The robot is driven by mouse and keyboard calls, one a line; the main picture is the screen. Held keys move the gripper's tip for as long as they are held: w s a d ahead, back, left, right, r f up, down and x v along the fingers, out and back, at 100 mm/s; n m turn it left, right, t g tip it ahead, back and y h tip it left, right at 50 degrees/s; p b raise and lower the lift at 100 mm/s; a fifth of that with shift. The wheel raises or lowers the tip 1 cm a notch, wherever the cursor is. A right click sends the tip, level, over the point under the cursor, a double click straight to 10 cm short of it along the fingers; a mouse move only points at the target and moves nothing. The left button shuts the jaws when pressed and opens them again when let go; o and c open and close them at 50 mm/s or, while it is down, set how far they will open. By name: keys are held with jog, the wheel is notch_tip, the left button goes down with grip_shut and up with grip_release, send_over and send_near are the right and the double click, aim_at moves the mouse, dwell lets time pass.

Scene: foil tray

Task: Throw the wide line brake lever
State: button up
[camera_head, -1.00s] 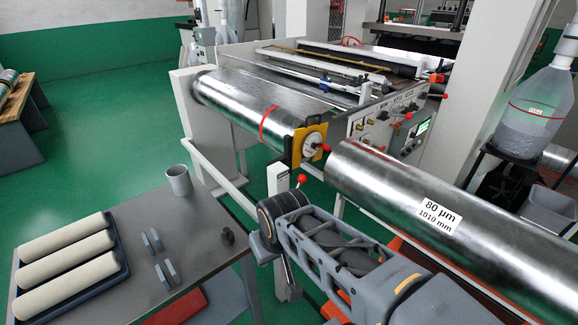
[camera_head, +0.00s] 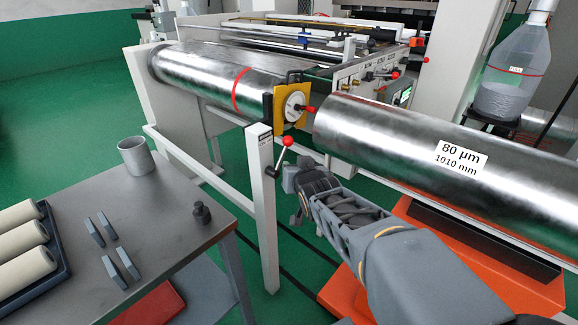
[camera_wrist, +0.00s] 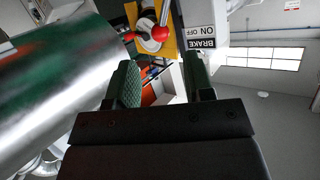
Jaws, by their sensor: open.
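The brake lever (camera_head: 280,157) is a short rod with a red ball end, mounted near the top of a white post. It leans up and to the right in the head view. In the wrist view the lever's red ball (camera_wrist: 160,33) shows just past the fingertips, beside a label (camera_wrist: 200,38) reading BRAKE, ON, OFF. My gripper (camera_wrist: 163,76) is open, with its two dark green fingers apart and nothing between them. In the head view my gripper (camera_head: 290,178) is just below and right of the ball, its fingers mostly hidden by my wrist.
A large metal roll (camera_head: 400,135) labelled 80 µm, 1010 mm lies close right of the post, over an orange base (camera_head: 420,220). A yellow plate (camera_head: 290,105) with a dial and another red knob (camera_head: 310,111) is behind. A grey table (camera_head: 165,215) stands left.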

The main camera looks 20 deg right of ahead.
aim_at(289, 144)
jog(key=w+d+t+b, duration=0.1)
jog(key=w, duration=0.4)
jog(key=w+d+f+t+b, duration=0.1)
jog(key=w+b, duration=0.1)
jog(key=w, duration=0.3)
jog(key=w+d+t+b, duration=0.1)
jog(key=w+d+b, duration=0.1)
jog(key=w, duration=0.3)
jog(key=shift+w+d+f+t, duration=0.1)
jog(key=shift+w+f+t, duration=0.15)
jog(key=shift+t, duration=0.15)
